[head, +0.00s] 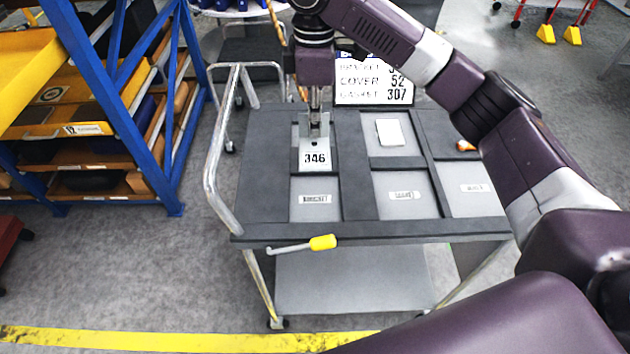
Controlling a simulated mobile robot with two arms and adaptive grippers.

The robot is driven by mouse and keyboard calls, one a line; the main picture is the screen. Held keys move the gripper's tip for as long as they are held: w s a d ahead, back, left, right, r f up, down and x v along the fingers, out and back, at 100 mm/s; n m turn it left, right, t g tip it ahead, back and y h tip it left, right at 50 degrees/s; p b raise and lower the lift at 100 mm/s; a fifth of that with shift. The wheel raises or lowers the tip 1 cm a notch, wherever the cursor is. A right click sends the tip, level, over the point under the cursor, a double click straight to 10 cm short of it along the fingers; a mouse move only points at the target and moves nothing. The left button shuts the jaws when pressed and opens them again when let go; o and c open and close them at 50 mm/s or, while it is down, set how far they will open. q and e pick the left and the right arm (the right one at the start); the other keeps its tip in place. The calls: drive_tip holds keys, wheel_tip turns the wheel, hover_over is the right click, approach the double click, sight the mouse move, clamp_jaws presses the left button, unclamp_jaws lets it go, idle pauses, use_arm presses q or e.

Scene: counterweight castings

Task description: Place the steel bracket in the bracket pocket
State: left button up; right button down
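The steel bracket (315,158) is a grey metal piece with an upright part and a flat plate marked 346. It is at the rear left recess of the dark tray (265,165) on the cart. My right gripper (317,116) points down from above and appears shut on the bracket's upright part. Whether the plate rests on the recess floor or hangs just above it I cannot tell. A front left recess (315,212) has a label that seems to read BRACKET. My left gripper is not in view.
A white flat piece (388,132) lies in the middle rear recess. An orange item (465,146) is at the right. A sign (374,85) with part names and numbers stands behind, partly hidden by my arm. A blue shelf rack (170,120) stands left. The cart has a yellow-tipped lever (322,242).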

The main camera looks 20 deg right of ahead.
sight(315, 185)
wheel_tip(315, 185, down, 16)
drive_tip(key=shift+r+p, duration=0.25)
drive_tip(key=shift+p, duration=0.9)
drive_tip(key=shift+f, duration=0.1)
drive_tip(key=c, duration=2.5)
unclamp_jaws()
drive_tip(key=shift+o, duration=0.4)
wheel_tip(315, 185, up, 12)
drive_tip(key=b, duration=0.2)
